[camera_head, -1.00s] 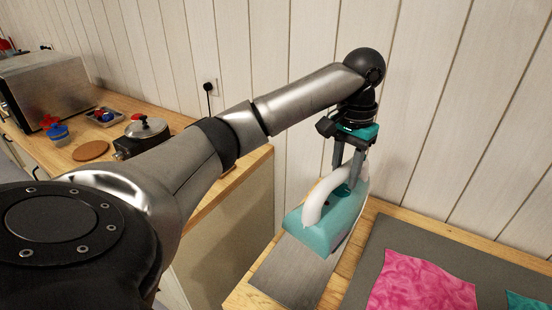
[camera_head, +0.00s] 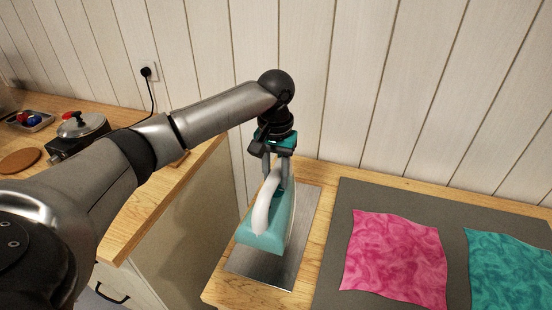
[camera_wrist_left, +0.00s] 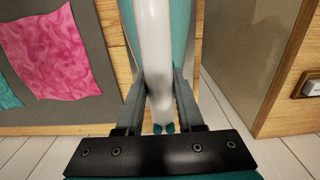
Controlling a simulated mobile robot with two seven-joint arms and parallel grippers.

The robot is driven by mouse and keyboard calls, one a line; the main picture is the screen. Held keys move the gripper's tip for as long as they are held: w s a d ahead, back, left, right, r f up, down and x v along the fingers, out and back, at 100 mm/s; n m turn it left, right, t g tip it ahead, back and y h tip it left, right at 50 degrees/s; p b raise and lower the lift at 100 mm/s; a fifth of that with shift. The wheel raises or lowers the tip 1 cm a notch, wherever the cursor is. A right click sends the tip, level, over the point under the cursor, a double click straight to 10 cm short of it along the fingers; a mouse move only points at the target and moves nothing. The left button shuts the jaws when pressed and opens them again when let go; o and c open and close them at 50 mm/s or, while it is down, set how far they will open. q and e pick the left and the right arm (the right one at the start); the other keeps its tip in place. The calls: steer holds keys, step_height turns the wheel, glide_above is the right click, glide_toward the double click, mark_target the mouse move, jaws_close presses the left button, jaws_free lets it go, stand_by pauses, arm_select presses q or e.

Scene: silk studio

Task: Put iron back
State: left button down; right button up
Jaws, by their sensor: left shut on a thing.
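The iron (camera_head: 266,232) has a teal body and a white handle. In the head view it is over the grey metal plate (camera_head: 303,240) at the left end of the wooden table; I cannot tell whether it touches the plate. My left gripper (camera_head: 276,180) is above the iron, shut on its white handle. In the left wrist view the handle (camera_wrist_left: 152,50) runs between the fingers of my left gripper (camera_wrist_left: 158,95), with the teal body (camera_wrist_left: 182,25) behind it. The iron's underside is hidden. My right gripper is not in view.
A grey mat (camera_head: 335,285) right of the plate carries a pink cloth (camera_head: 396,258) and a teal cloth (camera_head: 510,265). A wooden counter (camera_head: 140,215) stands left, across a gap, with a lidded pot (camera_head: 82,127) on it. The panelled wall (camera_head: 400,90) is close behind.

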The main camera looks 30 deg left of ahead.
mark_target(276, 201)
arm_select(q)
steer(key=shift+w+f+b, duration=0.1)
steer(key=shift+f+b, duration=0.45)
steer(key=shift+f, duration=3.6)
steer(key=c, duration=0.5)
jaws_free()
steer(key=shift+f, duration=0.25)
steer(key=shift+r, duration=0.1)
step_height(276, 201, up, 12)
steer(key=shift+r+p, duration=0.1)
steer(key=shift+p, duration=0.7)
steer(key=shift+s, duration=0.2)
